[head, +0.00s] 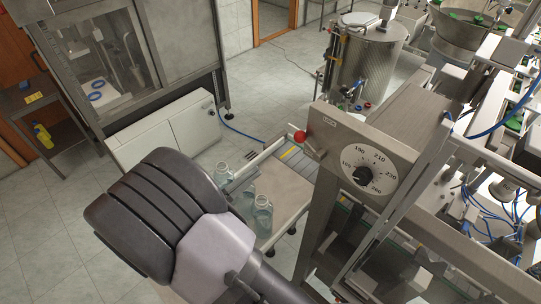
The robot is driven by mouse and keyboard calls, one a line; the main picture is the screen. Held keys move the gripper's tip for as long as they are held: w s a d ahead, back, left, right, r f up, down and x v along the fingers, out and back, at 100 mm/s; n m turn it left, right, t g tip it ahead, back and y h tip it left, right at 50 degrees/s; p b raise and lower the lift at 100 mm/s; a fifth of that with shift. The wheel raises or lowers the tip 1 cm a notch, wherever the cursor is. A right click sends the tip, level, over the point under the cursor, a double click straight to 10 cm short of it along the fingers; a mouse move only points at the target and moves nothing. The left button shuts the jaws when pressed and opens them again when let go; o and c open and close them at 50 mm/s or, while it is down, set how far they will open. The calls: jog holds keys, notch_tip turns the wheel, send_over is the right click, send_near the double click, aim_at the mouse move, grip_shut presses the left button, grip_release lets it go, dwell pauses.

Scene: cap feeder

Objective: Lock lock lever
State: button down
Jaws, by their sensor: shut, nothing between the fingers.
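A short lever with a red ball knob (300,136) sticks out at the left edge of a grey metal panel (325,118) in the head view. I take it for the lock lever. Its thin metal arm slants from the red knob down to the right. The panel carries a round white dial (340,168) with printed numbers and a black knob (362,176) at its middle. Nothing of mine touches the lever in this view.
A dark and grey part of my arm fills the lower left. Behind it a conveyor (290,160) and a table (285,205) hold clear bottles (263,217). A metal drum (370,62) stands behind the panel. Machine frames and blue hoses crowd the right.

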aim_at(309, 146)
jog(key=w+d+r+p, duration=0.2)
jog(key=w+d+r, duration=0.1)
jog(key=w+d, duration=0.3)
jog(key=shift+w+d+r, duration=0.25)
jog(key=shift+d+r, duration=0.1)
jog(key=shift+d, duration=0.6)
jog(key=shift+r, duration=0.1)
